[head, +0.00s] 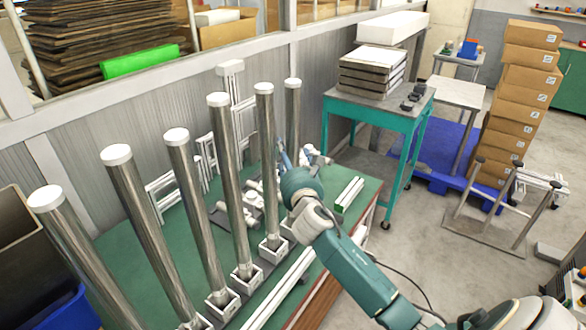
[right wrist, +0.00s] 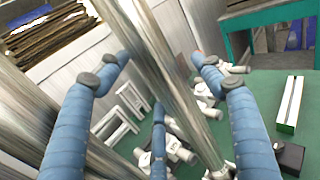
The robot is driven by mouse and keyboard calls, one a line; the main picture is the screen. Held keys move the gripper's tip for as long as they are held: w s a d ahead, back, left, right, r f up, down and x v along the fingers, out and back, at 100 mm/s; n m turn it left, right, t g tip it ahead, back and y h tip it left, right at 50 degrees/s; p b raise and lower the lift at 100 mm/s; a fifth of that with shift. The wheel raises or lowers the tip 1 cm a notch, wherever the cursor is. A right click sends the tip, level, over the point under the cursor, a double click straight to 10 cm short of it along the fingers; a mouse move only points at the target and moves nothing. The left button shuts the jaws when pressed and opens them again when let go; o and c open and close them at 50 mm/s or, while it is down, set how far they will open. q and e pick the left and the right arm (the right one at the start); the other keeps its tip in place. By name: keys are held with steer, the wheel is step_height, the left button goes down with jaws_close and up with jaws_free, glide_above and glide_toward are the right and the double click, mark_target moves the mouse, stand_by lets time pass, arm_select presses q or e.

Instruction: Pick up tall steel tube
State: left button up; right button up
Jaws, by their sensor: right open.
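Several tall steel tubes with white caps stand in a row in the head view, leaning in the picture. The farthest tube (head: 292,112) is at the row's right end; its middle is partly hidden by my right gripper (head: 291,158). In the right wrist view my right gripper (right wrist: 159,60) is open, with blue fingers on both sides of a shiny tube (right wrist: 160,78). Gaps show between this tube and the side fingers. Another steel tube (right wrist: 30,105) stands at the left, outside the fingers. My left gripper is not in view.
The tubes stand in white holders (head: 222,302) on a green table (head: 350,205). The neighbouring tube (head: 264,120) is close left of my gripper. White frames (head: 160,185) and a grey wall (head: 85,140) lie behind. A teal table (head: 410,115) stands right.

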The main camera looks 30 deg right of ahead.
steer(key=shift+w, duration=0.3)
steer(key=shift+s, duration=0.1)
steer(key=shift+c, duration=1)
jaws_close()
steer(key=shift+r, duration=0.1)
steer(key=shift+d+r, duration=0.1)
